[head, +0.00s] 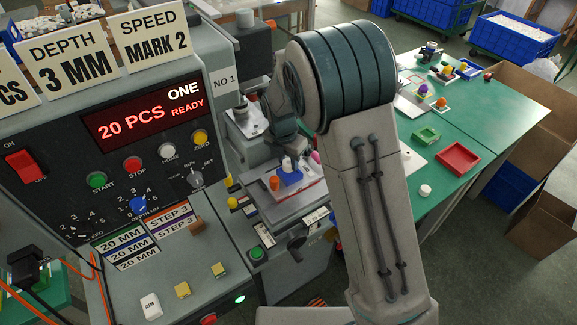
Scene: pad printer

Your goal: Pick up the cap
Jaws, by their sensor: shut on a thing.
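My gripper (288,148) is at the end of my arm, low over the pad printer's work table (290,207). Its fingers are small and partly hidden by my wrist. It is shut on a small piece that looks like the cap; a white part (286,163) shows right below it. Under that is a blue block (289,178) on the work table. I cannot tell whether the piece touches the block.
The control panel (150,130) fills the left, reading "20 PCS ONE READY". My arm hides the middle.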

